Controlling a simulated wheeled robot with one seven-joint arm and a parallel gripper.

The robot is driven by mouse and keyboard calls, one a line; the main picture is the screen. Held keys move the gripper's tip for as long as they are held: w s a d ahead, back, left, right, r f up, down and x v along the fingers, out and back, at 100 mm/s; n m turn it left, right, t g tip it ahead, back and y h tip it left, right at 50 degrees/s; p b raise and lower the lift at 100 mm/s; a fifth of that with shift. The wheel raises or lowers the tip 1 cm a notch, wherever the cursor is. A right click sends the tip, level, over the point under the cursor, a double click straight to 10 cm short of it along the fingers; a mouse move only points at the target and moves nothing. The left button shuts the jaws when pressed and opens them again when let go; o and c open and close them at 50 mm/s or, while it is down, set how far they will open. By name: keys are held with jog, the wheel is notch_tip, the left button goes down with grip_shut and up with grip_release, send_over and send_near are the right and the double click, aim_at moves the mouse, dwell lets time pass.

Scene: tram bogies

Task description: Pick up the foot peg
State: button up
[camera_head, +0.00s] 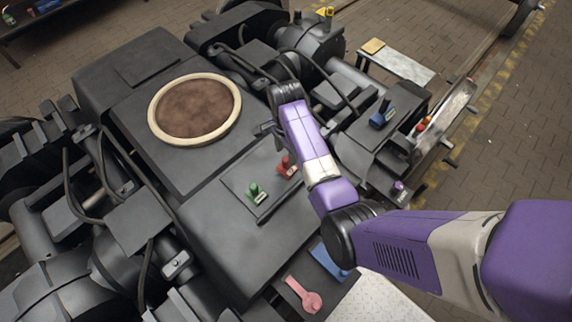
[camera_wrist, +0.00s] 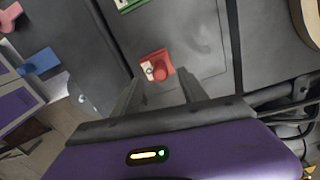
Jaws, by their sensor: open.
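A red peg-like piece (camera_head: 287,165) stands on the dark plate of the bogie's top, and a similar green piece (camera_head: 254,191) stands to its left. I cannot tell for certain which piece is the foot peg. My gripper (camera_head: 270,128) is over the bogie, just beyond the red piece in the head view. In the wrist view the red piece (camera_wrist: 157,67) shows just ahead of my gripper (camera_wrist: 160,84), between the lines of its two spread fingers. The fingers are open and hold nothing. The green piece (camera_wrist: 128,3) is cut off at the top edge.
A round brown-topped opening with a cream rim (camera_head: 195,108) lies to the left. A blue piece (camera_head: 381,113) and a small purple knob (camera_head: 399,187) stand to the right. A pink wrench-like piece (camera_head: 303,295) lies at the front. Dark hoses (camera_head: 325,75) run behind my gripper.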

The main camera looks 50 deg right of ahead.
aim_at(286, 159)
jog(key=shift+f, duration=2.25)
grip_shut()
